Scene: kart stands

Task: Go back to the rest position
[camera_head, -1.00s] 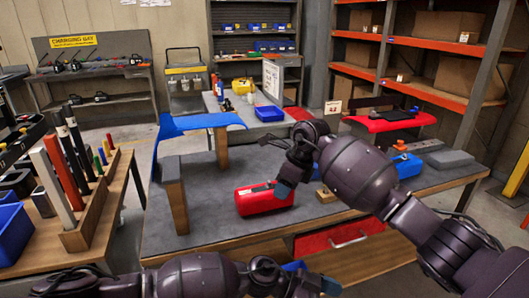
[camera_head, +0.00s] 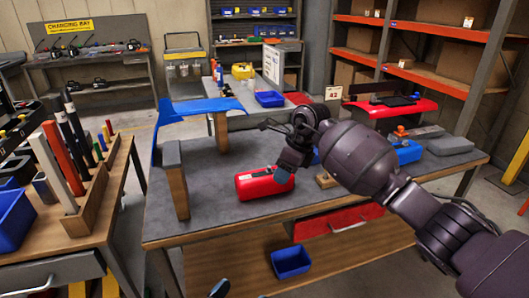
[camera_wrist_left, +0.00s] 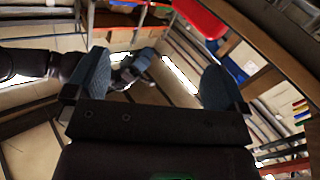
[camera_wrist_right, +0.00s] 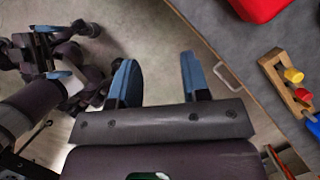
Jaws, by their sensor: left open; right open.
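My right gripper (camera_head: 284,175) shows in the head view over the workbench's front half, overlapping the right end of a red case (camera_head: 258,185). In the right wrist view its two blue fingers (camera_wrist_right: 158,75) are apart with nothing between them. The red case (camera_wrist_right: 262,6) is at the top right there, clear of the fingers.
A side table with a wooden tool rack (camera_head: 82,203) stands at left.

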